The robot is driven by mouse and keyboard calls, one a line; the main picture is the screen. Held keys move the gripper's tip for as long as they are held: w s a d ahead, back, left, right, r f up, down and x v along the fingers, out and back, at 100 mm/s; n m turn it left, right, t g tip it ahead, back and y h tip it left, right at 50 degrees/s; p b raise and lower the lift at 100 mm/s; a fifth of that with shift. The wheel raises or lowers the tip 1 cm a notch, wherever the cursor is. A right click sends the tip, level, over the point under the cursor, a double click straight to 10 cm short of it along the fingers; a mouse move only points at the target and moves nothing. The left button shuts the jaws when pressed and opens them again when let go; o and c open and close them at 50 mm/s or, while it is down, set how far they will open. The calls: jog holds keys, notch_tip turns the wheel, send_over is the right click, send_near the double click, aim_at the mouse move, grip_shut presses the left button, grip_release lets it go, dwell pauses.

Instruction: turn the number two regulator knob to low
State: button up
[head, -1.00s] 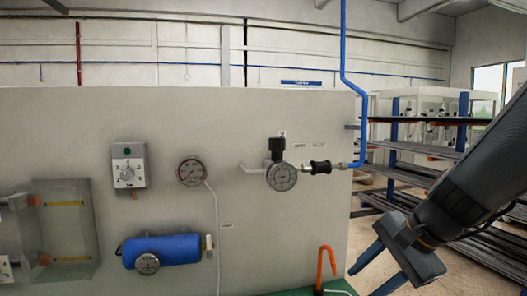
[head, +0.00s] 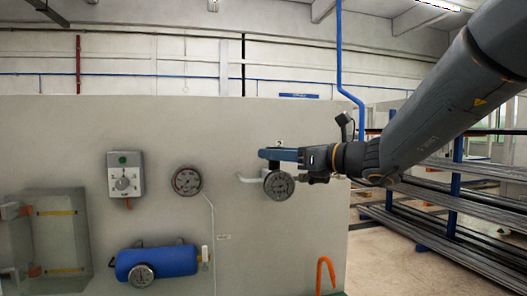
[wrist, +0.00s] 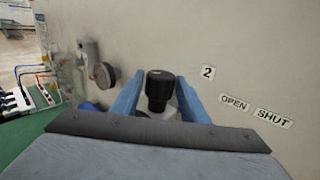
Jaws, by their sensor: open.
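The number two regulator knob (wrist: 159,88) is a black ribbed cap in the wrist view, beside a label plate marked 2 (wrist: 208,72). My gripper (wrist: 157,96) is open, with one blue finger on each side of the knob; I cannot tell whether they touch it. In the head view my gripper (head: 275,154) is at the regulator, above its round gauge (head: 279,185), and hides the knob there. The knob's setting and any low mark cannot be read.
OPEN (wrist: 235,102) and SHUT (wrist: 273,118) labels are right of the knob. On the grey panel (head: 235,120) are another gauge (head: 187,180), a dial box (head: 126,175) and a blue cylinder (head: 158,261). An orange hook (head: 326,272) stands below.

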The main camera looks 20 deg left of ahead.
jog(key=shift+p+x, duration=0.7)
jog(key=shift+x, duration=1.7)
jog(key=c, duration=0.8)
jog(key=shift+o, duration=0.2)
jog(key=shift+g, duration=0.3)
